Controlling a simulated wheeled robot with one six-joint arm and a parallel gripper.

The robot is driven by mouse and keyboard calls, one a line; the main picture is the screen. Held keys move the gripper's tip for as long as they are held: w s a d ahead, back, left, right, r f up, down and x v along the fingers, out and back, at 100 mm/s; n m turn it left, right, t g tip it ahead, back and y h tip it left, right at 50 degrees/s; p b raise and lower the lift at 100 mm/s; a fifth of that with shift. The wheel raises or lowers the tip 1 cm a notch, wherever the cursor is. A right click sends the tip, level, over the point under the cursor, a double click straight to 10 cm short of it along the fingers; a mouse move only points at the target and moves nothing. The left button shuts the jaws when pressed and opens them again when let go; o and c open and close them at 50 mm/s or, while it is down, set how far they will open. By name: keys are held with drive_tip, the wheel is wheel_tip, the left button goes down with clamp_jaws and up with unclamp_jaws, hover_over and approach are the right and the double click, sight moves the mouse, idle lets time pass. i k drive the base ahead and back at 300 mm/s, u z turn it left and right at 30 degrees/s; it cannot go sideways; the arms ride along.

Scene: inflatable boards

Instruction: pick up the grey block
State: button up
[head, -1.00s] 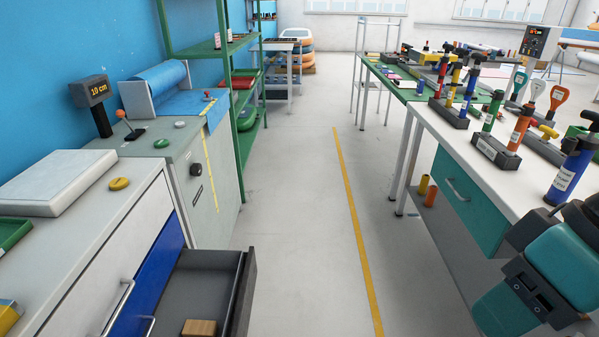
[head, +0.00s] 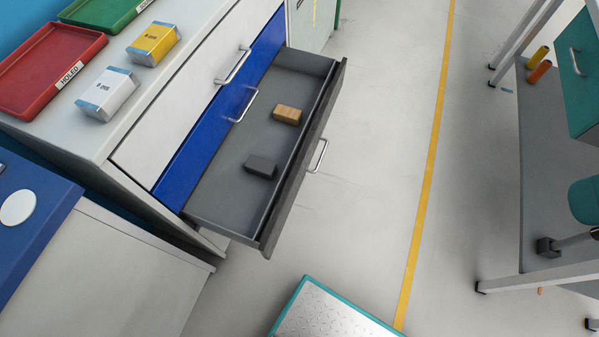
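The grey block (head: 260,166) is a small dark grey box lying on the floor of an open drawer (head: 222,203) in the head view. It lies in the nearer half of the drawer, apart from the walls. A light brown wooden block (head: 287,114) lies farther back in the same drawer, apart from the grey one. My gripper is not in view.
The drawer sticks out from a white and blue cabinet (head: 180,160). On its top are a red tray (head: 45,65), a green tray (head: 105,12), a yellow box (head: 154,43) and a white box (head: 107,95). Clear floor with a yellow line (head: 424,190) lies to the right.

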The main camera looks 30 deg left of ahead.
sight(255, 165)
drive_tip(key=z, duration=0.55)
drive_tip(key=i, duration=0.8)
drive_tip(key=u, duration=2.4)
